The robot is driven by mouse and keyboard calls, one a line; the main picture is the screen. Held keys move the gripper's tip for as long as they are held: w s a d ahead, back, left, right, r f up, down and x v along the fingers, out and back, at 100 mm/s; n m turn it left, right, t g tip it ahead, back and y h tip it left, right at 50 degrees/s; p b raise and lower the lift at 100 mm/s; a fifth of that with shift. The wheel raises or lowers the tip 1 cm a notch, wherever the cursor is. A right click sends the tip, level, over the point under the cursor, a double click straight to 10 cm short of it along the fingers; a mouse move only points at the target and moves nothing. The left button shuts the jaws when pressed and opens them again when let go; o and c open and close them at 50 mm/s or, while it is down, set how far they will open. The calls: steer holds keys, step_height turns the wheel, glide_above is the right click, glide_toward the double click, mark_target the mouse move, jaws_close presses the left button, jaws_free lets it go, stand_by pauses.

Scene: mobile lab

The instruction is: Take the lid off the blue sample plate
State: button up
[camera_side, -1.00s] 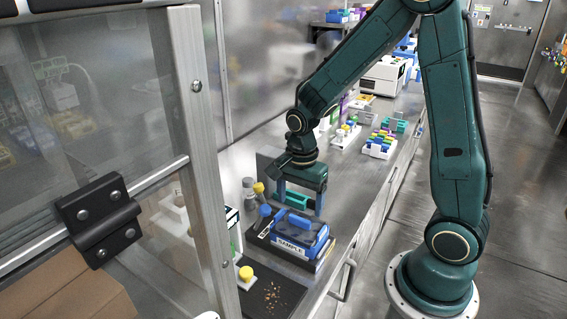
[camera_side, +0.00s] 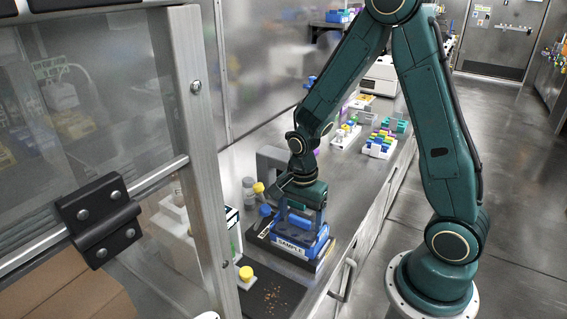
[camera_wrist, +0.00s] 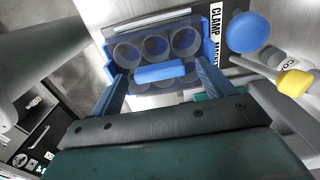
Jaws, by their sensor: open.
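The blue sample plate (camera_side: 290,245) sits on the bench with a white SAMPLE label on its front. In the wrist view the blue plate (camera_wrist: 214,48) shows several round wells under what looks like a see-through lid (camera_wrist: 182,42). A blue bar handle (camera_wrist: 160,72) lies across the lid's middle. My gripper (camera_side: 301,213) is directly above the plate. In the wrist view my open gripper (camera_wrist: 162,84) has one finger at each end of the handle, with gaps visible. Whether the fingertips touch the lid cannot be told.
A blue round-topped item (camera_wrist: 249,33) and a yellow-capped item (camera_wrist: 293,83) stand close to the plate's right in the wrist view. Another yellow-capped item (camera_side: 246,273) is near the dark mat (camera_side: 262,300). Coloured racks (camera_side: 378,146) stand farther back.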

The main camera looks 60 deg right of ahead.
steer(key=c, duration=1.1)
steer(key=shift+o, duration=0.2)
steer(key=shift+r, duration=0.15)
step_height(320, 180, up, 20)
steer(key=shift+r, duration=0.1)
stand_by(0.7)
steer(key=shift+r, duration=1.8)
